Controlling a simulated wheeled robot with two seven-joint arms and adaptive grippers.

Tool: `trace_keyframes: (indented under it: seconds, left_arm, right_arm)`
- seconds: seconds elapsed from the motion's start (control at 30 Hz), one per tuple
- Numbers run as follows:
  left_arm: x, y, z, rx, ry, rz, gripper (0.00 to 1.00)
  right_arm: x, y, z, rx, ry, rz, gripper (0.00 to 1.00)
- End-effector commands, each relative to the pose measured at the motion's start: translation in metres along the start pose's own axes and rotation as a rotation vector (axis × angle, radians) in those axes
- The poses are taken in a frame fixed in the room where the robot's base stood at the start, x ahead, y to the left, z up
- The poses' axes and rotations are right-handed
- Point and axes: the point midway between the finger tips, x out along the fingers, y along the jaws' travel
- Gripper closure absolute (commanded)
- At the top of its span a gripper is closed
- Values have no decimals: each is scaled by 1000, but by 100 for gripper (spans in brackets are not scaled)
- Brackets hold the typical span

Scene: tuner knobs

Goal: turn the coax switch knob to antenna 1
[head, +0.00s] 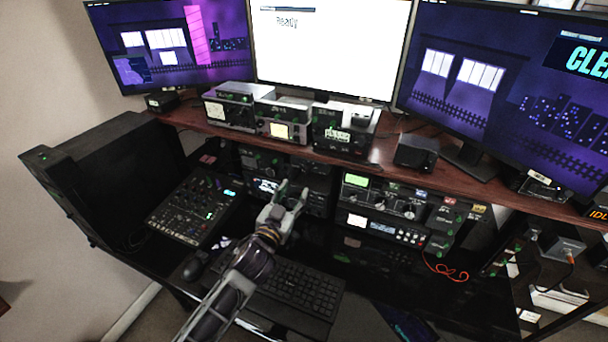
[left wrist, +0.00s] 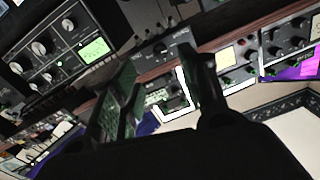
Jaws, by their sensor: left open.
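My left gripper (head: 290,194) is open and empty in the head view, raised above the keyboard in front of the equipment under the shelf. Its two fingers also frame the middle of the left wrist view (left wrist: 160,64). Between and beyond the fingertips there, a black box with a single dark knob (left wrist: 161,48) and a small unreadable label faces me. I cannot tell for sure that this is the coax switch, nor read the knob's position. The fingers look apart from the knob. In the head view the gripper partly covers that area. My right gripper is not in view.
A radio with a green display (head: 356,181) and several knobs stands right of the gripper. A mixer (head: 194,207) lies to the left, a keyboard (head: 300,288) below. The wooden shelf (head: 285,146) overhangs the equipment and carries more boxes and monitors.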

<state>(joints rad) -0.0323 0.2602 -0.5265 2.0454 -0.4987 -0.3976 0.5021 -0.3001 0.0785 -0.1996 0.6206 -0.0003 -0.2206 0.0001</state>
Motion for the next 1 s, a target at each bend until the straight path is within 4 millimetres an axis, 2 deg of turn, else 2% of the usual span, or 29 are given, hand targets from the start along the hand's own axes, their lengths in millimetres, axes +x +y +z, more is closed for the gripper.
trace_keyframes:
  seconds: [1.0]
  left_arm:
    - [86,0,-1,0,1,0,56]
  right_arm:
    - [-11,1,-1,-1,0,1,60]
